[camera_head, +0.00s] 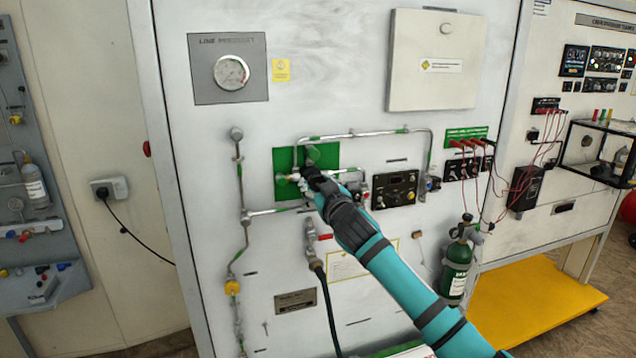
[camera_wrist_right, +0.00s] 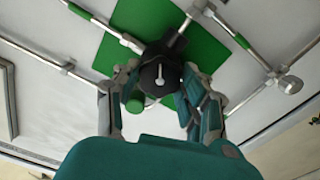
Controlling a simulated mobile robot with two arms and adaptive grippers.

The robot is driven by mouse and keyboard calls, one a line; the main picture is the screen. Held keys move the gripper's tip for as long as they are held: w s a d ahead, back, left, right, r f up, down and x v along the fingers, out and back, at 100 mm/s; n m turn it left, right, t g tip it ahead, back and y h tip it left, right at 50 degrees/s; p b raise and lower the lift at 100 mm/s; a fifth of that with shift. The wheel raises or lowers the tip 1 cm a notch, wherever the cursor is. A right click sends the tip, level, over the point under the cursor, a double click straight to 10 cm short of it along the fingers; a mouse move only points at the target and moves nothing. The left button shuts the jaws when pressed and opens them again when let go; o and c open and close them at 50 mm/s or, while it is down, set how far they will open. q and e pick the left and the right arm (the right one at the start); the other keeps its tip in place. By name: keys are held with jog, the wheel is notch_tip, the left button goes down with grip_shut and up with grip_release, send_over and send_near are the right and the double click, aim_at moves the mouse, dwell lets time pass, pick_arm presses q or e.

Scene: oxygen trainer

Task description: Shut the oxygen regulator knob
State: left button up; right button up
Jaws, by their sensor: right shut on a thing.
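The regulator knob (camera_wrist_right: 160,76) is black with a white pointer mark, in front of a green plate (camera_wrist_right: 203,48) in the right wrist view. My right gripper (camera_wrist_right: 163,88) has its fingers on both sides of the knob and is shut on it. In the head view, the green plate (camera_head: 329,154) is at the middle of the white panel, and my right gripper (camera_head: 315,177) reaches it from the lower right, hiding most of the knob. My left gripper is not in view.
Metal pipes (camera_head: 365,134) run around the green plate. A pressure gauge (camera_head: 231,72) is at the upper left. A black control box (camera_head: 395,189) sits right of the gripper. A green oxygen bottle (camera_head: 456,268) and red cables (camera_head: 470,146) are further right.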

jog(key=n+p, duration=0.2)
jog(key=n, duration=0.5)
jog(key=shift+r+p, duration=0.15)
jog(key=shift+p, duration=0.25)
jog(key=n+p, duration=0.1)
jog(key=n, duration=0.3)
jog(key=n+p, duration=0.2)
jog(key=n, duration=0.2)
jog(key=shift+n, duration=0.3)
jog(key=n+p, duration=0.2)
jog(key=n, duration=0.2)
jog(key=n+p, duration=0.1)
jog(key=n, duration=0.3)
jog(key=shift+p, duration=0.4)
jog(key=shift+f+n, duration=0.15)
jog(key=shift+n, duration=1.3)
jog(key=shift+f+n, duration=0.1)
jog(key=shift+n, duration=1.35)
jog(key=shift+f, duration=0.1)
